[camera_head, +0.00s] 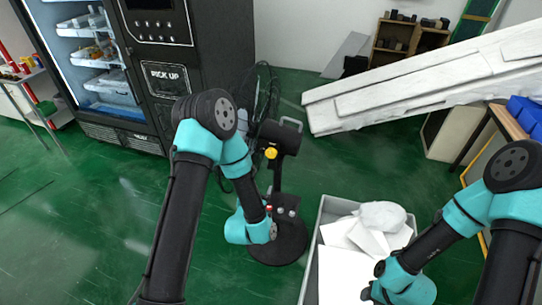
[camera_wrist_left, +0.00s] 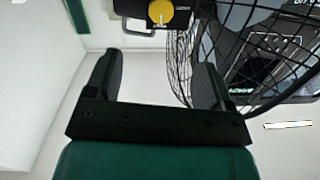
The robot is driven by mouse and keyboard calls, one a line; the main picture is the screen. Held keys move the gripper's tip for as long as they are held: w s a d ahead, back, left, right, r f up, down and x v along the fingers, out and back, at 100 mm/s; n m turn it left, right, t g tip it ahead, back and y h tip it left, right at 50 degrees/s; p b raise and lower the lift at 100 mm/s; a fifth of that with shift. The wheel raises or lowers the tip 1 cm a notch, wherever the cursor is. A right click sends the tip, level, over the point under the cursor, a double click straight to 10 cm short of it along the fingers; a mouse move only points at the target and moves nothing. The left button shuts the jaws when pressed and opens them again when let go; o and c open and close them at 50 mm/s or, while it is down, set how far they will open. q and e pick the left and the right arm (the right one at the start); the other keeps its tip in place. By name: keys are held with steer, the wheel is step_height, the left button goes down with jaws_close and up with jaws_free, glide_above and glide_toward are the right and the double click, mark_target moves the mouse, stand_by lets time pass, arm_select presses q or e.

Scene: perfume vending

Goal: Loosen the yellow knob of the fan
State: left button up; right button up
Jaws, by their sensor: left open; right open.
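The yellow knob (camera_head: 271,153) is on the dark motor housing (camera_head: 281,136) of a black standing fan, with a round base (camera_head: 288,243) on the green floor. The left wrist view also shows the knob (camera_wrist_left: 160,12) at the top edge, beyond my fingertips. The fan's wire cage (camera_wrist_left: 181,62) is there to the right, partly behind a finger. My left gripper (camera_wrist_left: 155,62) is open and empty, apart from the knob. In the head view its fingers are not clear beside the fan's pole. My right wrist (camera_head: 408,285) is low over the grey bin; its fingers do not show.
A grey bin (camera_head: 313,228) with white items stands right of the fan base. A black vending machine (camera_head: 215,45) stands behind at the left. A long white slab (camera_head: 430,80) crosses the upper right. Green floor lies free at the left.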

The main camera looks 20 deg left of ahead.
mark_target(271, 155)
arm_select(q)
steer(key=shift+r+t, duration=0.3)
steer(key=shift+r, duration=0.1)
steer(key=shift+w, duration=0.2)
steer(key=w, duration=1.7)
steer(key=shift+w+a, duration=0.1)
steer(key=c, duration=0.9)
